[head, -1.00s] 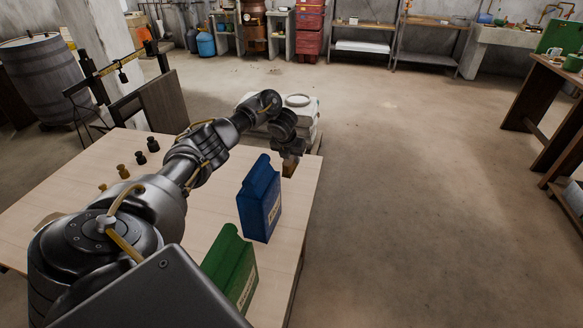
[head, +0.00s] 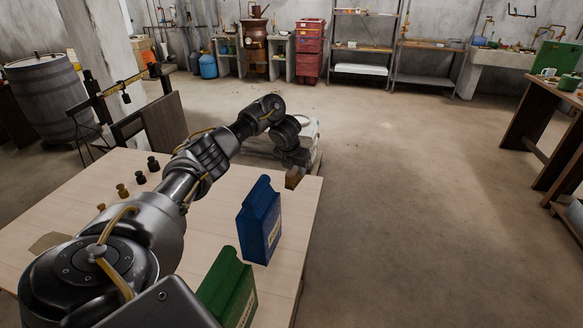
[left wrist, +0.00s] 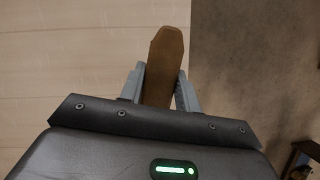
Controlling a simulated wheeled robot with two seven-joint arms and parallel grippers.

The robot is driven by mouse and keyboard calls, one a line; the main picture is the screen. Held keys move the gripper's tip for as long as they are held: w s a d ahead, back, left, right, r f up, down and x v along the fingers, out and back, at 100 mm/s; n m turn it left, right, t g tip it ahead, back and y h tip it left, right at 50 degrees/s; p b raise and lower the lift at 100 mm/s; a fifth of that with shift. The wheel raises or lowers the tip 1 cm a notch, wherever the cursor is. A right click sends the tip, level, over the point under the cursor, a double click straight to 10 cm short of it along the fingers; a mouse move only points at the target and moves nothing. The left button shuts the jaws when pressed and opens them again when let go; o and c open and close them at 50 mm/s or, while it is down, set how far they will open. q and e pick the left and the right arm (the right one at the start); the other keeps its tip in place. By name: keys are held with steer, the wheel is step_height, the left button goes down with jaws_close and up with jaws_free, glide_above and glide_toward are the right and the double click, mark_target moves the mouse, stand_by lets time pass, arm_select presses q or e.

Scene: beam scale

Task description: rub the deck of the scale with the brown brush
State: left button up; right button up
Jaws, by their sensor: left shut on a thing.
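The brown brush (left wrist: 165,55) is held between the two grey fingers of my left gripper (left wrist: 160,85) in the left wrist view. In the head view, a small brown part of the brush (head: 293,180) shows under my left gripper (head: 294,165), near the table's far right corner. The beam scale (head: 122,84) stands beyond the table at the left, with a dark frame and a yellowish beam. A dark upright board (head: 164,122) is beside it. I cannot make out the scale's deck; the table and my arm cover the low area there. My right gripper is not in view.
The table (head: 225,195) carries a blue bag (head: 260,222), a green bag (head: 230,290) and several small weights (head: 139,177). A barrel (head: 48,95) stands at the far left. A pale stacked object (head: 309,140) is behind my gripper. The floor (head: 420,200) to the right is clear.

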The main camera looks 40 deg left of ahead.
arm_select(q)
steer(key=s+d+f+m+g+h, duration=0.1)
steer(key=s+d+f+m+h, duration=0.1)
steer(key=d+m, duration=0.6)
steer(key=s+d+f+m+h, duration=0.25)
steer(key=d+m, duration=0.25)
steer(key=d, duration=0.5)
steer(key=s+d+f+m+g, duration=0.2)
steer(key=s+d+m+g, duration=0.1)
steer(key=s+d+m, duration=0.3)
steer(key=s+d+f+m+g, duration=0.2)
steer(key=s+d+m+g, duration=0.1)
steer(key=s+d+m, duration=0.4)
steer(key=s+m, duration=0.3)
steer(key=s, duration=0.3)
steer(key=shift+s+d+f, duration=0.15)
